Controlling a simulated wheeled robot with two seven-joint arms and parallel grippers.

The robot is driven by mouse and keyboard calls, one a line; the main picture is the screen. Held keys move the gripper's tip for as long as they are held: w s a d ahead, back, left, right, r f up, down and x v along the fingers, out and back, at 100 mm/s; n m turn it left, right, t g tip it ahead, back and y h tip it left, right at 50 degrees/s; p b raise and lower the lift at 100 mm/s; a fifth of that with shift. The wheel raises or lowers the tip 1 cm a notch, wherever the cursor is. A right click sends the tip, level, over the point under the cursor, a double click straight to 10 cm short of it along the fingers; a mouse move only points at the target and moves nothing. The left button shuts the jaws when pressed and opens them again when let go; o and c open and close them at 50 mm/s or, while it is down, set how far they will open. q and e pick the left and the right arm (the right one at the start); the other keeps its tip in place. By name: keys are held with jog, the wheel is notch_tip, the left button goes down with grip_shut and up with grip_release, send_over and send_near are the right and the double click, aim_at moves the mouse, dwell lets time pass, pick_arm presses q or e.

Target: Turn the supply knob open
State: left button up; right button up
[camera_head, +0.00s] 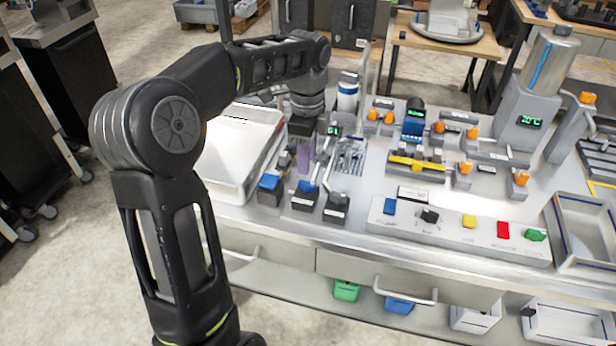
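I cannot tell for sure which part is the supply knob. A black knob (430,215) sits on the sloped front panel (460,235), between a blue button (389,206) and a yellow button (469,221). Several orange knobs (465,168) sit on the fittings further back. My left gripper (306,150) points down over the dispenser row at the left of the bench, left of and apart from the front panel. A purple translucent part (305,165) shows just below it. The fingers are too dark and small to read. My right gripper is out of view.
Dispensers with blue and black tops (304,197) stand below my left gripper. A white tray (235,165) lies left, a grey tray (590,230) right. A tall grey unit (535,90) with a green display stands back right. Drawer handles (405,294) stick out in front.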

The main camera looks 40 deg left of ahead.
aim_at(307, 183)
pick_arm(q)
notch_tip(307, 183, down, 7)
jog(key=shift+f+p, duration=0.1)
jog(key=shift+p, duration=0.45)
grip_shut()
dwell(0.4)
